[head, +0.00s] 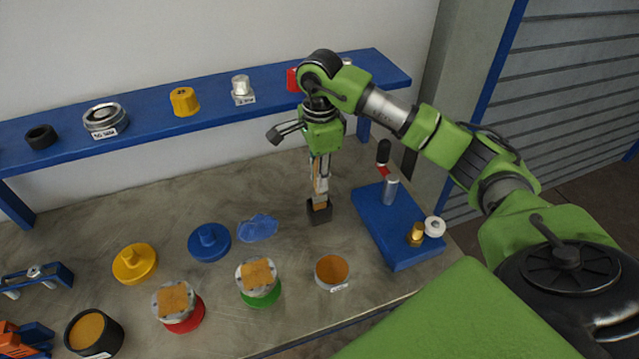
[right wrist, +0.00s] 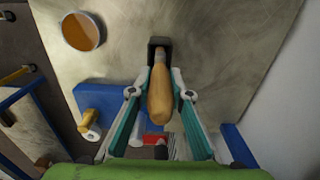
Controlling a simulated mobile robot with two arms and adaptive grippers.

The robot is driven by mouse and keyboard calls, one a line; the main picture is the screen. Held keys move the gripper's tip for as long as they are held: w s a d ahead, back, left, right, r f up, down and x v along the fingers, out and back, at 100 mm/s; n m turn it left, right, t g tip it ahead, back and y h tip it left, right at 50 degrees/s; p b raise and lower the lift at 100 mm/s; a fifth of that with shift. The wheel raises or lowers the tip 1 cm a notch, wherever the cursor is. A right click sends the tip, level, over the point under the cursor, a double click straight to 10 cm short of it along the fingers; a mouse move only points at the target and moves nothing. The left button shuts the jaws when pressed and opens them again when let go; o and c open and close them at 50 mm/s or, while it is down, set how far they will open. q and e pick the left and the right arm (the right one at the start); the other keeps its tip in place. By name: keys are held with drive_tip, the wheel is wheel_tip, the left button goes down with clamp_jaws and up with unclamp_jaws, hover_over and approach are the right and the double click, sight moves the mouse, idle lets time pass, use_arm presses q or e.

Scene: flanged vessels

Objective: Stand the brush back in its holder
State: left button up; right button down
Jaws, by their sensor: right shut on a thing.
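The brush shows in the right wrist view as a light wooden handle (right wrist: 160,98). My right gripper (head: 319,188) is shut on it, pointing down, with a finger on each side of the handle in the right wrist view (right wrist: 164,75). The small dark square holder (head: 320,213) stands on the bench directly below the gripper; it also shows in the right wrist view (right wrist: 158,43). The brush's far end meets the holder's opening and looks roughly upright. How deep it sits is hidden. My left gripper is not in view.
A blue stand (head: 398,235) with a post and knobs is close right of the holder. A blue rag (head: 258,228), blue (head: 209,243) and yellow (head: 135,263) flanged caps, and several vessels lie left and in front. A blue shelf (head: 215,112) runs behind.

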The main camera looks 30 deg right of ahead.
wheel_tip(320, 180, down, 2)
drive_tip(key=shift+s+f+p, duration=0.1)
drive_tip(key=shift+f+p, duration=0.1)
drive_tip(key=shift+p, duration=0.2)
drive_tip(key=shift+f, duration=0.35)
drive_tip(key=shift+f, duration=0.1)
drive_tip(key=shift+f+b, duration=0.15)
drive_tip(key=shift+b, duration=0.15)
drive_tip(key=c, duration=1.9)
unclamp_jaws()
